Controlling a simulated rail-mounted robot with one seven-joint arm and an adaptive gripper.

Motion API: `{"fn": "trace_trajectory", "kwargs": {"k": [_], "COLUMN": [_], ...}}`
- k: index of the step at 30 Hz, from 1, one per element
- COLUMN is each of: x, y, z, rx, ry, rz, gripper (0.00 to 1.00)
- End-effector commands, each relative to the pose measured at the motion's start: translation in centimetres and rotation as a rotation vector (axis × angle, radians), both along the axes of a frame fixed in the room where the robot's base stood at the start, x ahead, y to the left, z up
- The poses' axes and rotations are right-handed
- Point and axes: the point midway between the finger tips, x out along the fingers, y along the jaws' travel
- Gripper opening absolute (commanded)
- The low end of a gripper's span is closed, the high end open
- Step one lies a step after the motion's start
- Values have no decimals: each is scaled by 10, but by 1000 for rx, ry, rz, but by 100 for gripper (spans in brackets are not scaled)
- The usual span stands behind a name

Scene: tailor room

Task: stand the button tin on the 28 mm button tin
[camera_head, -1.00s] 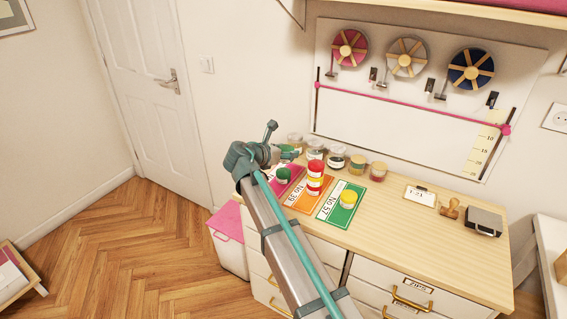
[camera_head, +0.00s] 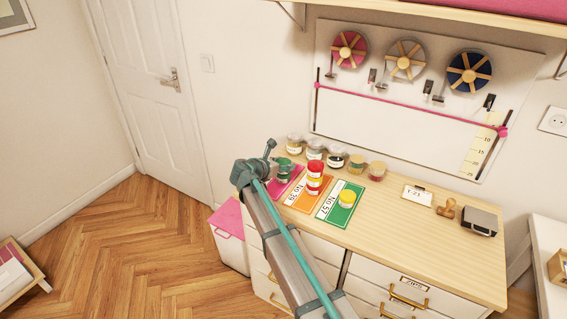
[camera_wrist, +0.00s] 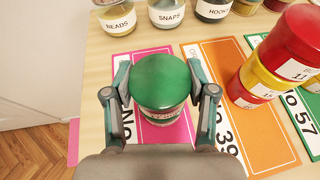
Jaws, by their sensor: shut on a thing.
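My gripper (camera_wrist: 162,105) is shut on a green-lidded button tin (camera_wrist: 165,80), with one finger on each side of it. The tin is upright over the pink card (camera_wrist: 178,133). Below its lid a pale label band and a lower rim show; whether this is one tin or one on another, I cannot tell. In the head view my gripper (camera_head: 283,161) is at the left end of the dresser, with green (camera_head: 283,174) under it at the pink card. A red, yellow and red stack (camera_head: 315,178) stands on the orange card. The 28 mm label is not readable.
A yellow tin (camera_head: 347,198) stands on the green card (camera_head: 337,212) to the right. Lidded jars, one marked SNAPS (camera_wrist: 170,14), line the back. A clipboard (camera_head: 417,195), stamp (camera_head: 446,209) and dark case (camera_head: 480,221) lie further right. The wood between is clear.

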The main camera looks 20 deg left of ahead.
Motion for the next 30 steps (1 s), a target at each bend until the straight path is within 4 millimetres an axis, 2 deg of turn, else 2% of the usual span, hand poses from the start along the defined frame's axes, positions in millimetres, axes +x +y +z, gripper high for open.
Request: {"fn": "trace_trajectory", "kwargs": {"k": [8,9,13,25,30], "x": [0,0,0,0,-17], "y": [0,0,0,0,5], "z": [-3,-3,-3,1,6], "rx": [0,0,0,1,2], "ry": [0,0,0,0,-1], "rz": [0,0,0,0,1], "gripper": [18,60,81,81,81]}}
